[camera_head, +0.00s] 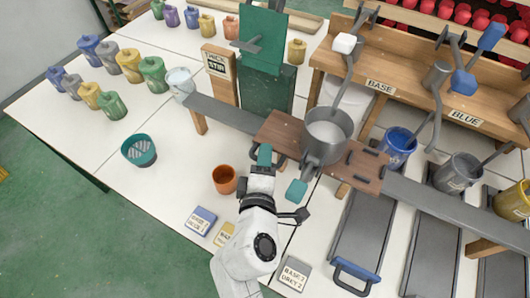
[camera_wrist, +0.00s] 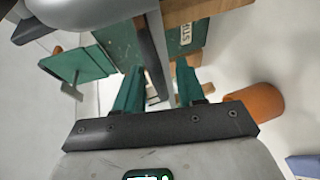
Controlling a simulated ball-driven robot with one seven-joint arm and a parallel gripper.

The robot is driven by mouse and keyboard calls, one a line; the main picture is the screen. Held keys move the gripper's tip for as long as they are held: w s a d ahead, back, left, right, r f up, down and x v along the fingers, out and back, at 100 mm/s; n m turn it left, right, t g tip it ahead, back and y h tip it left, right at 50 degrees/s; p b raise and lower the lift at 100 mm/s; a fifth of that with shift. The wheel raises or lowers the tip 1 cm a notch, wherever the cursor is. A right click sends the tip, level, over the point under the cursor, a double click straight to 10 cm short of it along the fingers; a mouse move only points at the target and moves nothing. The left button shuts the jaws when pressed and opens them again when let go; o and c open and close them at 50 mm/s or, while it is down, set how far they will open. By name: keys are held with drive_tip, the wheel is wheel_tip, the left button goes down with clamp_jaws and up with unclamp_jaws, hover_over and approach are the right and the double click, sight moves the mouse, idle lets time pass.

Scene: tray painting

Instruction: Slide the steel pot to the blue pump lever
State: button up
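The steel pot (camera_head: 322,153) stands on a brown wooden carriage (camera_head: 366,166) on the grey rail, with a teal-ended handle (camera_head: 297,191) pointing toward me. The blue pump lever (camera_head: 489,38) is on the shelf at upper right, above the BLUE label and right of the pot. My gripper (camera_head: 264,158) is left of the pot, near the carriage's left end. In the wrist view its two teal fingers (camera_wrist: 160,88) are apart, with nothing visibly clamped between them. Part of the pot (camera_wrist: 36,10) shows at that view's upper left corner.
The grey rail (camera_head: 425,202) runs from left to lower right. An orange cup (camera_head: 224,180) stands left of my gripper, a teal bowl (camera_head: 139,150) farther left. A blue bucket (camera_head: 397,148) stands behind the rail on the right. The green press (camera_head: 265,88) stands behind it on the left.

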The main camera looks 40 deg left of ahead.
drive_tip(key=shift+x, duration=0.9)
drive_tip(key=shift+f, duration=0.1)
clamp_jaws()
drive_tip(key=shift+f, duration=0.1)
